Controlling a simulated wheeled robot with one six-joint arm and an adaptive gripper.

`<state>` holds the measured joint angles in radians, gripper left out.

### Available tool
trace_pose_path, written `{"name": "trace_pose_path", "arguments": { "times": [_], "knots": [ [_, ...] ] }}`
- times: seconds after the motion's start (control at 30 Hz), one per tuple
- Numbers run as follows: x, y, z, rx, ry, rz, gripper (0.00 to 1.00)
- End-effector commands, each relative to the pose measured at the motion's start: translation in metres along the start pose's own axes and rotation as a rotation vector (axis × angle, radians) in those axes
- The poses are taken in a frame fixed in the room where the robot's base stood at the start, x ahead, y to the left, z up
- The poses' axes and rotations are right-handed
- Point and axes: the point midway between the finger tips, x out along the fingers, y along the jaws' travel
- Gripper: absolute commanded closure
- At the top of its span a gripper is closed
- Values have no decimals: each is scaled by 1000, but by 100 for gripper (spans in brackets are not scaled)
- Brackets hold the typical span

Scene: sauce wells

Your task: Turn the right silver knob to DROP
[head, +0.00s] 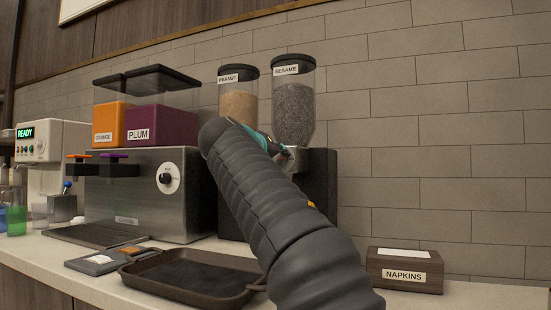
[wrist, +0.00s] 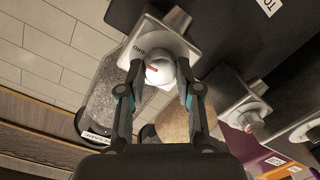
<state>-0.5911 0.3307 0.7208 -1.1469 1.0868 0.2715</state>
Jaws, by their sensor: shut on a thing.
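The right silver knob (wrist: 162,72) sits on a silver plate (wrist: 150,42) below the sesame hopper, with a red mark on its face. My gripper (wrist: 160,68) is shut on this knob, one finger on each side. Letters on the plate beside the knob are partly legible. In the head view my gripper (head: 264,140) is mostly behind my arm, in front of the dispenser. The sesame hopper (head: 294,112) and peanut hopper (head: 238,106) stand side by side. The left silver knob (wrist: 250,120) is free, below the peanut hopper (wrist: 176,126).
A steel juice machine (head: 145,205) with orange and plum tanks stands left of the dispenser. A dark tray (head: 150,275) lies on the counter in front. A napkin box (head: 404,270) stands at the right. The tiled wall is close behind.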

Motion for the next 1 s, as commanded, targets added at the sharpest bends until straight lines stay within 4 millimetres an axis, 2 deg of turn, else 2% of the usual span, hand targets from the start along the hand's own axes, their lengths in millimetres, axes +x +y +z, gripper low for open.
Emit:
{"name": "trace_pose_path", "arguments": {
  "times": [0.07,0.1,0.17,0.2,0.57,0.73,1.0],
  "knots": [
    [1,-1,2,-2,-4,0,100],
    [1,-1,2,-2,-4,0,59],
    [1,-1,1,-2,-4,0,44],
    [1,-1,1,-2,-3,0,41],
    [-4,0,0,-1,-1,-1,41],
    [-27,0,0,-2,0,-3,41],
    [-80,-1,0,-1,1,-3,41]
  ]
}}
